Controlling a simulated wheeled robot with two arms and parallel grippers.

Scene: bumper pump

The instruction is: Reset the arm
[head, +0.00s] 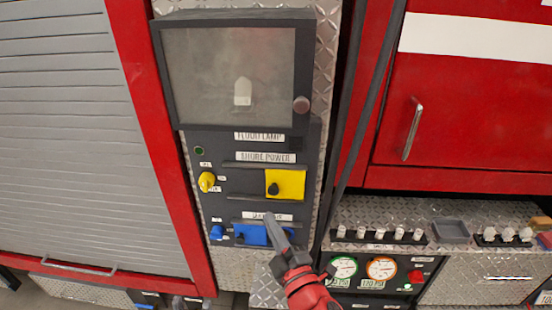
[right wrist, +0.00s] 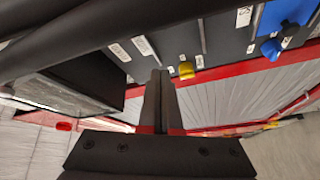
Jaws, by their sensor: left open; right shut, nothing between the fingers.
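My right gripper (head: 270,224) is shut and empty. Its dark closed fingers point up in front of the lower part of the grey control panel (head: 230,150), overlapping the right side of the blue switch plate (head: 250,234); I cannot tell whether they touch it. In the right wrist view the closed fingers (right wrist: 158,82) stand beside the panel, with a yellow knob (right wrist: 186,70) and a blue knob (right wrist: 271,49) beyond. My left gripper (head: 192,303) shows only as dark fingertips at the bottom edge, apart and empty; the rest is out of frame.
A framed screen or window (head: 230,75) tops the panel, above a yellow knob (head: 206,181) and yellow plate (head: 286,184). A grey roller shutter (head: 80,140) is left. A red cabinet door (head: 470,110) with a handle and a ledge of gauges (head: 381,268) are right.

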